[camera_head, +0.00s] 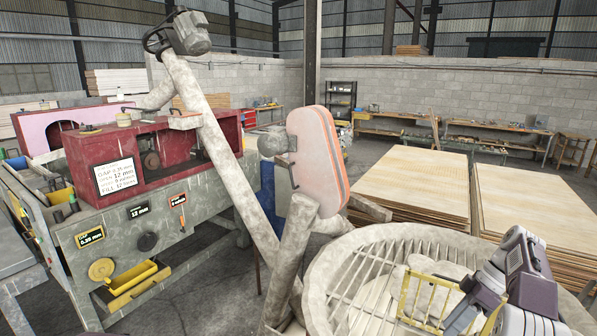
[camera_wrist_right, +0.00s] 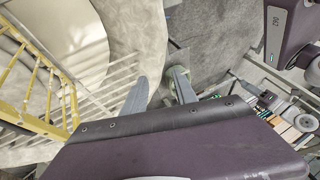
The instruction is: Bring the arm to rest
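My right arm (camera_head: 527,275) is folded at the lower right of the head view, in purple and grey, over the rim of a large round slatted machine part (camera_head: 345,262). In the right wrist view my right gripper (camera_wrist_right: 160,88) has its two grey fingers apart, with nothing between them. Pale rounded surfaces and grey floor show beyond the fingers. My left gripper is not in view.
A yellow ladder-like frame (camera_head: 425,298) stands close beside my right arm; it also shows in the right wrist view (camera_wrist_right: 38,75). Veneer stacks (camera_head: 415,182) lie behind. A red-topped machine (camera_head: 140,160) and slanting pale beams (camera_head: 215,150) fill the left and middle.

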